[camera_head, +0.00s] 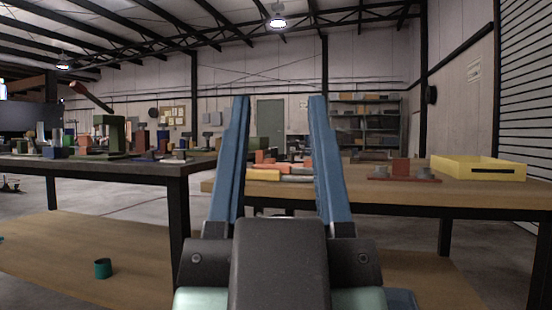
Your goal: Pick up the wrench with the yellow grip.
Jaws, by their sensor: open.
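My gripper (279,100) points away from me in the middle of the view, its two long blue fingers apart with nothing between them. Beyond the fingers, on the right wooden table (480,192), lies a low yellow piece (262,174) beside a grey bar. It may be the wrench with the yellow grip, but it is too small to tell. The left finger stands close to its left end in the picture, and the right finger hides what lies behind it.
Orange-red blocks (265,157) lie behind the yellow piece. The left dark-topped table (120,168) is crowded with tools and a green vise (110,135). A teal cup (103,268) stands on its lower shelf.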

